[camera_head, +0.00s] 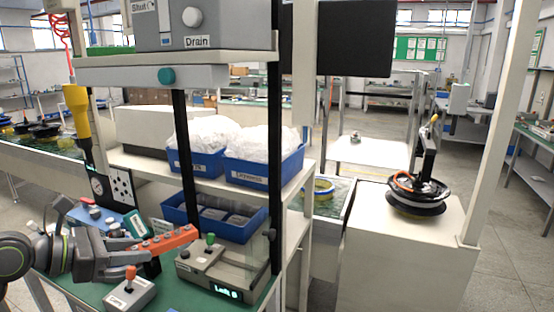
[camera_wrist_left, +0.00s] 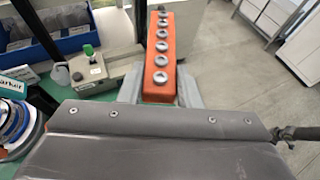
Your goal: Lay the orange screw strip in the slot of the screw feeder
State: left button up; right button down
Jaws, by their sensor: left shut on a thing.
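The orange screw strip (camera_head: 172,240) carries a row of several screws along its top. My left gripper (camera_head: 146,258) is shut on it near one end, and the strip points away to the right, tilted slightly up. In the left wrist view the strip (camera_wrist_left: 156,88) stands between the two grey fingers. The screw feeder (camera_head: 228,275), a grey-beige box with a green knob and a lit display, sits on the green bench right of and below the strip. The feeder (camera_wrist_left: 97,75) also shows left of the strip in the wrist view. The strip is apart from it. I cannot make out the slot clearly. My right gripper is out of view.
A small white box with an orange knob (camera_head: 130,291) stands in front of my left gripper. Blue bins (camera_head: 266,170) fill the shelf behind, with another blue bin (camera_head: 240,232) below. A dark upright post (camera_head: 274,150) rises at the feeder's right.

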pick_arm(q)
jog(key=s+d+f+m+g, duration=0.1)
jog(key=s+d+f, duration=0.7)
jog(key=s+f, duration=0.4)
jog(key=shift+s+f+h, duration=0.3)
jog(key=shift+f, duration=0.4)
jog(key=shift+w+a, duration=0.1)
